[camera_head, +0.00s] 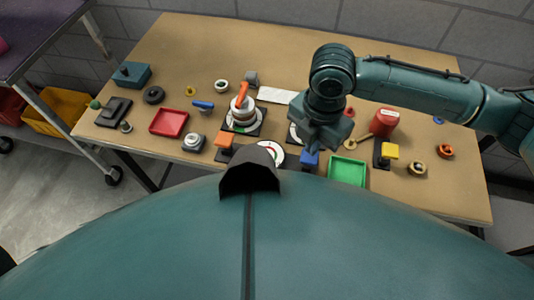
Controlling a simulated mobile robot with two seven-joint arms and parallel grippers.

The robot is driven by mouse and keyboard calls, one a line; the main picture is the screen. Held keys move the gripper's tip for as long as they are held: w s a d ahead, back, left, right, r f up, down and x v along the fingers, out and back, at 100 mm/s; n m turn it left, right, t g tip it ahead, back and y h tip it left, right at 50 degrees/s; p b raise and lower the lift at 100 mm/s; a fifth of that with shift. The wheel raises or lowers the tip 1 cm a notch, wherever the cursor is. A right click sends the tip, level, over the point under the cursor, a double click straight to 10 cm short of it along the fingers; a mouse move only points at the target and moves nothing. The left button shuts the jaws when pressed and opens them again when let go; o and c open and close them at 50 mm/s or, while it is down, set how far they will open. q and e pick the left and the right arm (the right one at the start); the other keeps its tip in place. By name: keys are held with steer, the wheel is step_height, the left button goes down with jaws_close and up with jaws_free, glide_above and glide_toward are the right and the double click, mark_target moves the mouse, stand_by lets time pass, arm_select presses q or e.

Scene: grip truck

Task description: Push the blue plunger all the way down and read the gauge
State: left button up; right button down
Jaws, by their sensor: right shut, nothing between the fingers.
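The blue plunger (309,158) is a small blue block near the front of the table, right of centre. My right gripper (317,147) is shut and empty, pointing down at the blue plunger. It partly covers the plunger's surroundings, and I cannot tell whether they touch. How far down the plunger sits is also unclear. A round white gauge (272,150) with coloured marks lies left of the plunger. A dark part of my own body hides its lower edge, and its reading is too small to make out. My left gripper is not in view.
An orange block (223,140) and a yellow block (390,151) stand on black bases on either side. A green tray (347,172), a red tray (169,122) and a red can (384,122) are nearby. The table's back (300,50) is mostly clear.

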steer(key=shift+f, duration=0.2)
stand_by(0.4)
steer(key=shift+f+b, duration=0.55)
steer(key=shift+f, duration=1.35)
steer(key=shift+r, duration=0.1)
steer(key=shift+r+p, duration=2)
steer(key=shift+p, duration=0.65)
step_height(320, 180, up, 3)
steer(key=p, duration=0.3)
steer(key=shift+r, duration=0.1)
steer(key=shift+r+b, duration=0.3)
steer(key=shift+r, duration=0.6)
